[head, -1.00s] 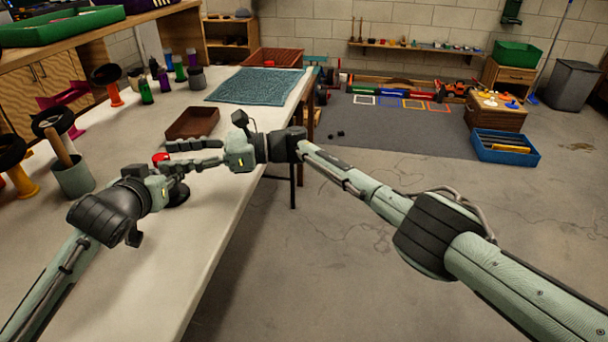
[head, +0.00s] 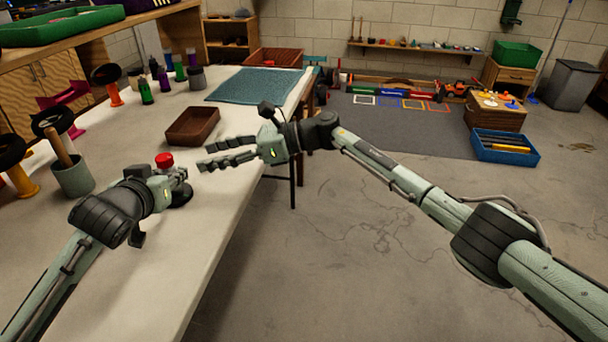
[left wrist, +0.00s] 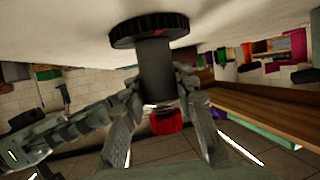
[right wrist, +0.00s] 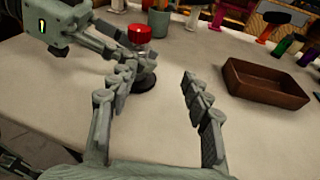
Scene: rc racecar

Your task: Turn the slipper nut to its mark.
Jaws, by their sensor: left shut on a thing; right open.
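The slipper nut is a red knob-like cap (head: 164,160) on top of a dark post with a round black base (head: 181,194), standing on the white table. In the left wrist view the dark post (left wrist: 156,72) runs between my fingers from the black disc to the red nut (left wrist: 165,121). My left gripper (head: 178,176) is shut on the post just under the nut. My right gripper (head: 203,158) is open and empty, to the right of the nut and apart from it. In the right wrist view the nut (right wrist: 139,34) is beyond the fingers at left. Its mark cannot be made out.
A brown tray (head: 193,126) stands on the table behind the nut. A grey cup (head: 74,177) and several coloured stands and bottles are at the left and back. A teal mat (head: 254,86) lies at the far end. The table's right edge is close to my right gripper.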

